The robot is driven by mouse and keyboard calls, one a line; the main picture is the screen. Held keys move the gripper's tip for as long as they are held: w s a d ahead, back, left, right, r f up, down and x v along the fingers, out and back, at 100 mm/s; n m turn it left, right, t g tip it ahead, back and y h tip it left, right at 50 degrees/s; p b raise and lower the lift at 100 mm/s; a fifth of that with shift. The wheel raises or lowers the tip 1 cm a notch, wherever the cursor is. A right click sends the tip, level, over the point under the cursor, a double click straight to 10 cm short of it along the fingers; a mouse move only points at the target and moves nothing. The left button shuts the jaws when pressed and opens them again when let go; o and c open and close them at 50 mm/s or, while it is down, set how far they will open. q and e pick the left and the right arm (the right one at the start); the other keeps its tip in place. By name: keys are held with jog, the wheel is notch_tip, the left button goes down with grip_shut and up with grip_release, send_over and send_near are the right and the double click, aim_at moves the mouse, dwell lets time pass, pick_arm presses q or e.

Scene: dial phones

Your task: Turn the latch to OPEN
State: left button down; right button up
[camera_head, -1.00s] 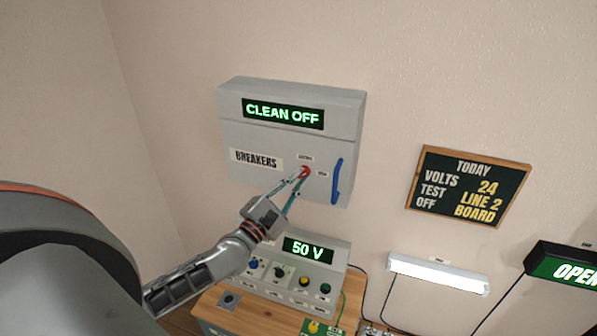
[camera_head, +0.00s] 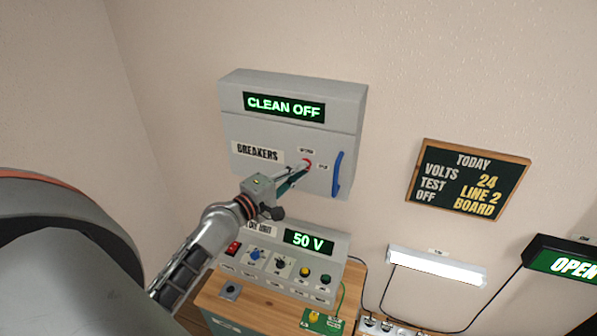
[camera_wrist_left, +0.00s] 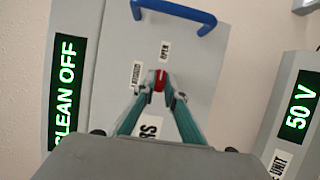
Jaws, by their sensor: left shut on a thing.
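The red latch (camera_head: 307,163) is on the front of the grey breaker box (camera_head: 233,130), between a small label above it and another to its right. In the left wrist view the red latch (camera_wrist_left: 160,80) sits between my fingertips, and the label beside it reads OPEN (camera_wrist_left: 165,49). My left gripper (camera_head: 303,168) is shut on the latch, its fingers reaching up to the box front. The fingers hide part of the latch in the head view. My right gripper is not in view.
A blue handle (camera_head: 338,174) stands out at the right of the box door. Below is a unit reading 50 V (camera_head: 309,241) with knobs and buttons, on a wooden bench (camera_head: 262,302). A chalkboard (camera_head: 468,180) and a white lamp (camera_head: 437,264) are to the right.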

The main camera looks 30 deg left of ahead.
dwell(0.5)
pick_arm(q)
jog(key=c, duration=2.1)
grip_release()
jog(key=s, duration=0.4)
jog(key=s+a, duration=0.1)
jog(key=s, duration=0.6)
jog(key=shift+s+a, duration=0.4)
jog(key=s+d+f+m+g, duration=0.2)
jog(key=s+d+f+m, duration=0.2)
jog(key=f, duration=0.6)
jog(key=s+d+f+m+g, duration=0.3)
jog(key=s+d+f+m, duration=0.1)
jog(key=d+f+m, duration=0.3)
jog(key=s+d+f+m+g, duration=0.2)
jog(key=s+d+f+m, duration=0.3)
jog(key=f+m, duration=0.4)
jog(key=shift+s+d+f+y, duration=0.1)
jog(key=shift+d+f+y, duration=0.1)
jog(key=shift+f, duration=0.75)
jog(key=shift+w+d+f+y, duration=0.1)
jog(key=shift+d+f, duration=0.1)
jog(key=shift+f, duration=0.7)
jog(key=shift+s+d+f+y, duration=0.1)
jog(key=shift+d+f, duration=0.1)
jog(key=shift+f, duration=0.75)
